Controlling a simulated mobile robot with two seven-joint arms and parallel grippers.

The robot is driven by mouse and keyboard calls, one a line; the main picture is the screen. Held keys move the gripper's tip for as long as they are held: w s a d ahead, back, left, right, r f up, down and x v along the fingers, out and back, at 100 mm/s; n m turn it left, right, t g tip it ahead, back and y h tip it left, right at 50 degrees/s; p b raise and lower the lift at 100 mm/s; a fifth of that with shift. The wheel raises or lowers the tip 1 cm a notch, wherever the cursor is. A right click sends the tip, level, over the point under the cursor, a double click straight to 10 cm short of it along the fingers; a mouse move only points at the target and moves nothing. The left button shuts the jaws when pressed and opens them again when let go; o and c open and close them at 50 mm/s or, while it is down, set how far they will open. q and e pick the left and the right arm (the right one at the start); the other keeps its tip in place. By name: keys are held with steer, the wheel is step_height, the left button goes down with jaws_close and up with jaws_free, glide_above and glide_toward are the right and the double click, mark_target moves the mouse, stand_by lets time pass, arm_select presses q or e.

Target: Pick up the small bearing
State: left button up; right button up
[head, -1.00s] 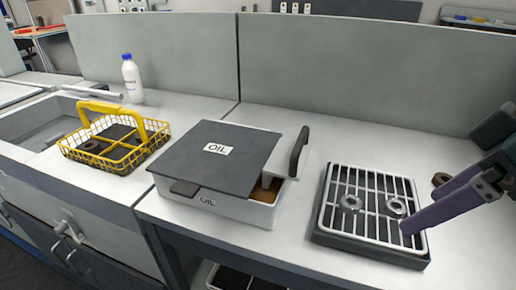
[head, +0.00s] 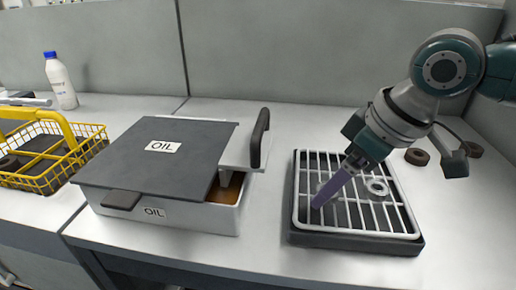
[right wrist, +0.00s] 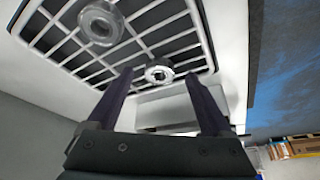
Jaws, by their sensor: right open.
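The small bearing, a metal ring, lies on the white rack (head: 412,236) on its left side. In the head view the small bearing (head: 320,187) is partly hidden behind a purple finger of my right gripper (head: 317,203). In the right wrist view the small bearing (right wrist: 158,80) appears between the tips of the two purple fingers of my right gripper (right wrist: 158,73), which are spread apart with a gap on each side. A larger bearing (head: 377,187) lies to its right on the rack; it also shows in the right wrist view (right wrist: 100,35). My left gripper is out of view.
The oil box (head: 208,219) with its dark lid (head: 150,170) and upright black handle (head: 260,138) stands left of the rack. A yellow basket (head: 98,142) and white bottle (head: 61,85) are farther left.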

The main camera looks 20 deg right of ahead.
steer(key=shift+w+f, duration=0.15)
steer(key=shift+f, duration=0.15)
jaws_close()
stand_by(0.5)
